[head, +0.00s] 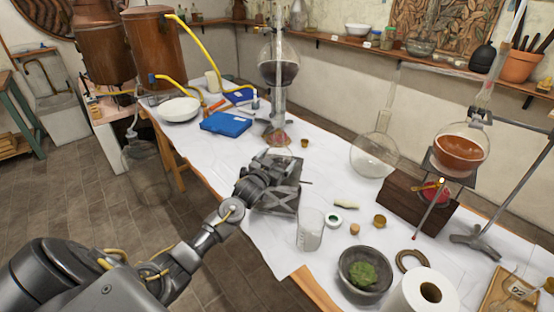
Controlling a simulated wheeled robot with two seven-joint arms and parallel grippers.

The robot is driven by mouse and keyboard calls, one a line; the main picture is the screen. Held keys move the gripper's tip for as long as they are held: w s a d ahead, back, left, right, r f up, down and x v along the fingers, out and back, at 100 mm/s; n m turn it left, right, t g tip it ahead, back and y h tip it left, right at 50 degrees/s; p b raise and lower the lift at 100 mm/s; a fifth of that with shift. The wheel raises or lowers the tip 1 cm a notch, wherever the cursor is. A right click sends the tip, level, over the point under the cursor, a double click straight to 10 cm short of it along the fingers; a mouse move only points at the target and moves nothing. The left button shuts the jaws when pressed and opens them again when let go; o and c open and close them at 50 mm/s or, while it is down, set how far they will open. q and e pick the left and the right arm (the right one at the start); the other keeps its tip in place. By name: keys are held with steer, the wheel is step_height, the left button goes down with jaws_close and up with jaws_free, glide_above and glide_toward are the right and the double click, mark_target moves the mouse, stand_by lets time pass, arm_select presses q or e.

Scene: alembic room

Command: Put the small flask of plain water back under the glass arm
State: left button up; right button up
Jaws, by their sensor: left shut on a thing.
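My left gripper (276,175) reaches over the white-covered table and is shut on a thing. The gripper's dark body hides what it holds, and I cannot make out the small flask of water there. A thin glass piece (133,130) hangs by the copper still at the left, above a large clear glass vessel (148,178); I cannot tell whether it is the glass arm. A round flask of dark liquid (278,72) is held on a stand behind my gripper. A large clear round flask (374,156) stands to the right. My right gripper is not in view.
Near my gripper stand a clear beaker (311,232) and a bowl of green matter (365,270). A paper roll (423,290) is at the front right. A stand holds a brown-liquid flask (460,153). A blue box (226,124) lies farther back.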

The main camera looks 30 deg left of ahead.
arm_select(q)
steer(key=o, duration=0.9)
steer(key=shift+c, duration=0.2)
steer(key=shift+s, duration=0.15)
steer(key=shift+s, duration=0.3)
steer(key=s+d+b, duration=0.1)
steer(key=s+b, duration=0.1)
steer(key=s, duration=0.8)
